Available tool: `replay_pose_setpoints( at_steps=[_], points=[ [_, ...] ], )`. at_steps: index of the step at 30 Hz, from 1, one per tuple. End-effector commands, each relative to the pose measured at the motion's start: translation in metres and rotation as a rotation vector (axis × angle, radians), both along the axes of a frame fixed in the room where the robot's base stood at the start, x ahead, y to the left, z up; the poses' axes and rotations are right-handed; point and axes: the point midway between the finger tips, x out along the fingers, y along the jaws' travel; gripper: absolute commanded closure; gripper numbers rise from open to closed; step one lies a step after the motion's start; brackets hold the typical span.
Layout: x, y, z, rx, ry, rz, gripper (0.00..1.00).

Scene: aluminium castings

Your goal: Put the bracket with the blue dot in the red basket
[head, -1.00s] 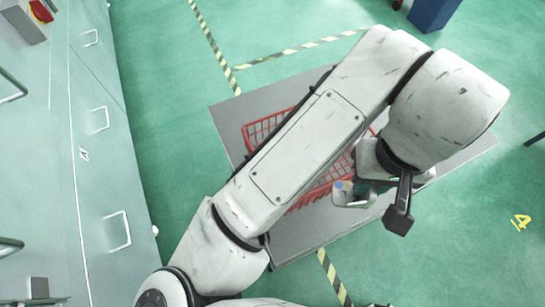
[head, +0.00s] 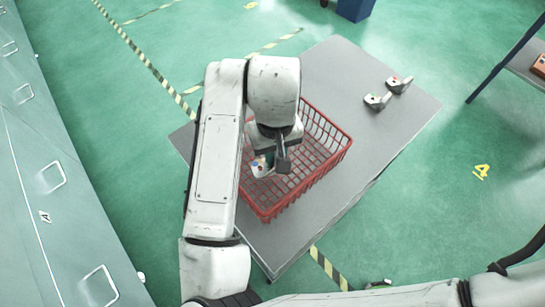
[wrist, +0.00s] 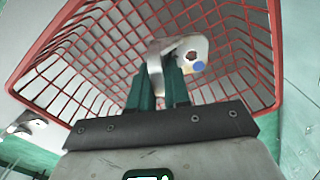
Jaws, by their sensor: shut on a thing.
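The bracket with the blue dot (head: 259,169) is a pale metal casting held in my gripper (wrist: 163,85). In the wrist view the bracket (wrist: 187,46) sticks out past the green fingertips, its blue dot facing the camera. My gripper is shut on it. The red basket (head: 322,176) is a wire-grid basket on the grey table; the wrist view looks down into it, with its red rim (wrist: 45,48) around the bracket. The bracket is over or within the basket's opening; its exact height cannot be told. My arm hides the basket's left part in the head view.
Two other brackets, one with a green dot (head: 376,100) and one with a red dot (head: 398,84), lie on the grey table (head: 330,75) at the right back. A blue-framed shelf (head: 515,62) stands at the far right. The table's front right is clear.

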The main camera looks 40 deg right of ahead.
Motion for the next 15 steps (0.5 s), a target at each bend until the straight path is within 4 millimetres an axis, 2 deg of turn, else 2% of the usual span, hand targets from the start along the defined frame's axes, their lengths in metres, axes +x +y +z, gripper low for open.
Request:
replay_pose_setpoints(
  at_steps=[5,10,15],
  points=[
    [0.009,0.001,-0.012,0.003,0.002,0.0,1.0],
    [0.007,0.001,-0.034,0.002,0.001,0.0,1.0],
    [0.008,0.0,-0.04,0.001,0.0,-0.001,1.0]
  ],
)
